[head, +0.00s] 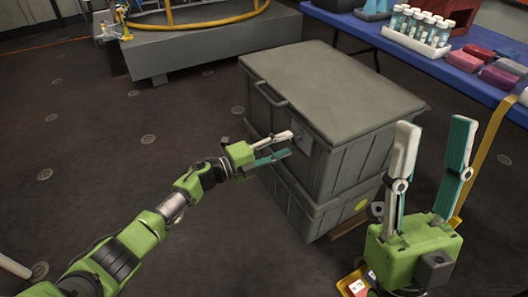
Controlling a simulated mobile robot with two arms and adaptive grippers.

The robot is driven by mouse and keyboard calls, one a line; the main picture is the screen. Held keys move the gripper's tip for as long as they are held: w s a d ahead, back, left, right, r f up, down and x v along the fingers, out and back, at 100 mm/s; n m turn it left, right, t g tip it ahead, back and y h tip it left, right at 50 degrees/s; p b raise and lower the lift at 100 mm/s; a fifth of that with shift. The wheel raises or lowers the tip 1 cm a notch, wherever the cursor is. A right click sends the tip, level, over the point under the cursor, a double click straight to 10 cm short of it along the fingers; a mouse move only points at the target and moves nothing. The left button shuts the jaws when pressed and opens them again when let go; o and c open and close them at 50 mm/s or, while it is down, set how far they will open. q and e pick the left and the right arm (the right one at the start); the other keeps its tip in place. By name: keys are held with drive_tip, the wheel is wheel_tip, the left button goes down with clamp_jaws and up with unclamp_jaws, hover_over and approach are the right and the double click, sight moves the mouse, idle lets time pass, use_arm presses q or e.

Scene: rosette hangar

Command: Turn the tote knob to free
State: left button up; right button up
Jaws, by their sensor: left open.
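A grey lidded tote (345,85) stands on top of another grey tote (300,208) in the middle of the head view. A small grey plate (303,139) shows on the upper tote's near face. The knob itself is too small or hidden to make out. My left gripper (289,144) is open, with its fingers pointing at the area of this plate. I cannot tell whether they touch anything. My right gripper (436,126) is open and empty, fingers up, to the right of the totes.
A blue table (470,88) at the top right bears a rack of vials (420,30) and colored packets (480,57). A grey platform (195,50) with a yellow rail (195,24) stands at the back left. The dark floor left of the totes is mostly clear.

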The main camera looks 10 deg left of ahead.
use_arm(q)
drive_tip(key=v, duration=0.9)
drive_tip(key=shift+a, duration=0.15)
drive_tip(key=shift+s, duration=0.15)
